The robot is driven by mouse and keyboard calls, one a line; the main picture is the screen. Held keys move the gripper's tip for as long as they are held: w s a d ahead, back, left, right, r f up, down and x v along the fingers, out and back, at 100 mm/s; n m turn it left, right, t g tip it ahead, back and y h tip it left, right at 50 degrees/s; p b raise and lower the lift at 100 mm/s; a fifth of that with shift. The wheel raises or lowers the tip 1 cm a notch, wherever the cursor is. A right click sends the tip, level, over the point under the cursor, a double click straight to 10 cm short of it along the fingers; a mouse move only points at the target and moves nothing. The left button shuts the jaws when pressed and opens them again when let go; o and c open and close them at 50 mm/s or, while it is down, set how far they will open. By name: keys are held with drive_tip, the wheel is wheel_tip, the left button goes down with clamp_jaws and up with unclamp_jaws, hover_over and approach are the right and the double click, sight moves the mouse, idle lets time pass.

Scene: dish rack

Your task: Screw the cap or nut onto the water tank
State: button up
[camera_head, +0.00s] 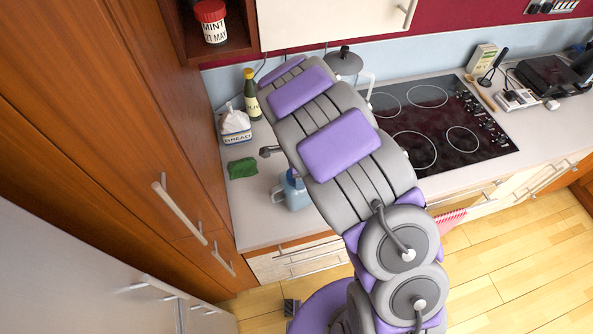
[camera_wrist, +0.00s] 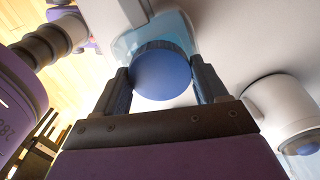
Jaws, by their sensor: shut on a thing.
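The water tank (camera_head: 291,193) is a light blue container with a side handle on the counter, partly hidden behind my arm in the head view. In the wrist view its translucent pale blue body (camera_wrist: 180,30) shows behind a round, ridged, darker blue cap (camera_wrist: 163,78). My gripper (camera_wrist: 162,76) has one dark finger on each side of the cap and is shut on it. The cap sits against the tank's end; I cannot tell how far the threads are engaged. The head view does not clearly show my gripper.
The black cooktop (camera_head: 440,130) is to the right. A white cylindrical thing (camera_wrist: 275,105) is close on the right in the wrist view.

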drive_tip(key=m+p, duration=0.2)
drive_tip(key=shift+r+m, duration=0.15)
drive_tip(key=shift+m, duration=0.25)
drive_tip(key=shift+f+m+p, duration=0.2)
drive_tip(key=shift+m+p, duration=0.35)
drive_tip(key=shift+m, duration=0.35)
drive_tip(key=shift+r+m+p, duration=0.2)
drive_tip(key=shift+m+p, duration=0.75)
drive_tip(key=shift+m, duration=0.05)
drive_tip(key=m, duration=0.1)
drive_tip(key=m+p, duration=0.1)
drive_tip(key=shift+f+m, duration=0.2)
drive_tip(key=shift+m, duration=0.1)
drive_tip(key=o, duration=1.2)
